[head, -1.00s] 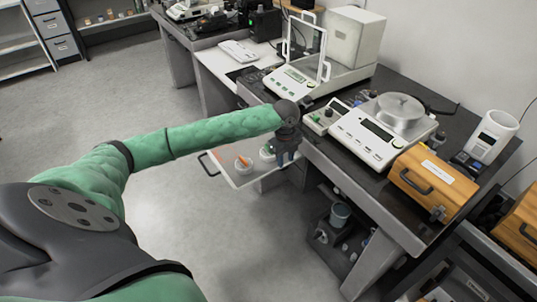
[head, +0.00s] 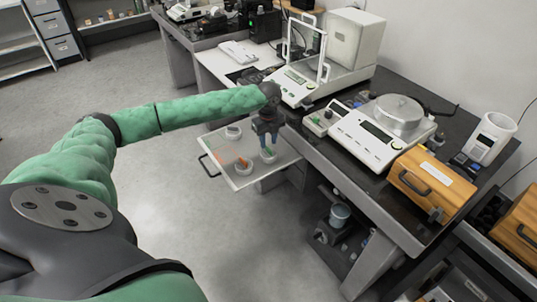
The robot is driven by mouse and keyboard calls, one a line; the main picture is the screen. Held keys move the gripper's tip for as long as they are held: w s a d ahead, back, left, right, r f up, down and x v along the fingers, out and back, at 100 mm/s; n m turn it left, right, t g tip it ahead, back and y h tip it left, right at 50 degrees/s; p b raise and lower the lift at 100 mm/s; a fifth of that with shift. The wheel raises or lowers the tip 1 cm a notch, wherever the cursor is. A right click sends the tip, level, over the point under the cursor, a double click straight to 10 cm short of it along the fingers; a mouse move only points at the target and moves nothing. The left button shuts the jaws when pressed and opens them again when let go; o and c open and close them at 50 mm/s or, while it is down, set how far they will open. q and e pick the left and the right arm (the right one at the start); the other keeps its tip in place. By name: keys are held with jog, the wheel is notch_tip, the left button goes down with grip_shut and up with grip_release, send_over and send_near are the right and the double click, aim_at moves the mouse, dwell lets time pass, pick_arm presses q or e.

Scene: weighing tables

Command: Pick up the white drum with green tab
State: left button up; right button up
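A pulled-out drawer or tray (head: 221,170) holds several small white drums. The drum under my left gripper (head: 268,148) is the white drum with green tab (head: 267,157); its tab is now hidden by the fingers. My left gripper points down with its fingers apart, its tips at the top of this drum. I cannot tell whether they touch it. A white drum with an orange tab (head: 243,167) stands to the left and nearer. Another white drum (head: 233,132) stands further back, its tab colour unclear. My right gripper is out of view.
A balance with a round pan (head: 367,138) and a wooden box (head: 431,186) stand on the dark table right of the drawer. A glass-shielded balance (head: 296,88) stands behind. The drawer's handle (head: 209,166) sticks out left. Floor left of it is clear.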

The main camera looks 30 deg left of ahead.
aim_at(268, 148)
pick_arm(q)
notch_tip(268, 148, down, 3)
jog(key=shift+f, duration=0.15)
grip_shut()
